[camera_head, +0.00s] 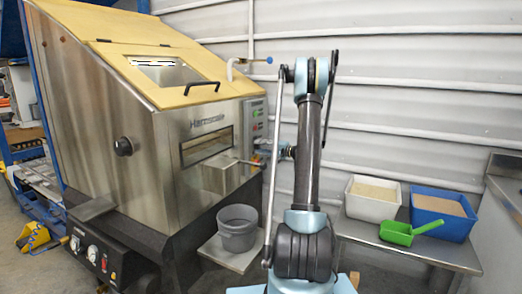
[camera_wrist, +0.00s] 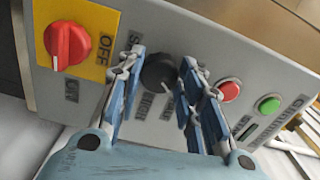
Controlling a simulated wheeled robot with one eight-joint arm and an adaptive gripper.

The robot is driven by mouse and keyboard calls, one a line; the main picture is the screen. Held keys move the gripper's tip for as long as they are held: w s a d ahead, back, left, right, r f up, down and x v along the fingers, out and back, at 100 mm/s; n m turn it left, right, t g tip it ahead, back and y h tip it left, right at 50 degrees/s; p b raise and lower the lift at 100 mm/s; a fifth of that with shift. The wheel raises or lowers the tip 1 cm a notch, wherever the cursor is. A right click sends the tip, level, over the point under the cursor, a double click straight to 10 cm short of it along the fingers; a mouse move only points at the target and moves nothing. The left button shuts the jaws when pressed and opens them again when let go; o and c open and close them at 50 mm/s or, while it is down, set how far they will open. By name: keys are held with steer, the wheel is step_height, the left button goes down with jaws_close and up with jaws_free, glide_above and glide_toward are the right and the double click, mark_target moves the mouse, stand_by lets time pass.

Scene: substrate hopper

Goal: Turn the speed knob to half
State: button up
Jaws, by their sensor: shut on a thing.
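The speed knob (camera_wrist: 158,72) is a round black knob on the grey control panel (camera_wrist: 225,62) in the wrist view. My gripper (camera_wrist: 161,64) has a finger on each side of it and is shut on it. Lettering around the knob is partly covered by the fingers, and I cannot read which setting it points to. In the head view the control panel (camera_head: 254,118) is on the right of the steel hopper machine (camera_head: 205,150); my arm reaches toward it and the knob cannot be made out.
A red rotary switch (camera_wrist: 68,44) on a yellow plate is left of the knob. A red button (camera_wrist: 229,91) and a green button (camera_wrist: 269,104) are to its right. A grey bucket (camera_head: 238,226) stands below the machine. White (camera_head: 372,207) and blue (camera_head: 440,226) bins and a green scoop (camera_head: 400,234) are on a bench.

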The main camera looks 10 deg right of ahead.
steer(key=shift+f, duration=0.15)
steer(key=o, duration=1.1)
steer(key=shift+c, duration=0.2)
steer(key=shift+s+d, duration=0.1)
steer(key=shift+d, duration=0.05)
steer(key=v, duration=1.1)
steer(key=shift+s+d, duration=0.15)
steer(key=shift+d, duration=0.1)
steer(key=shift+a, duration=0.1)
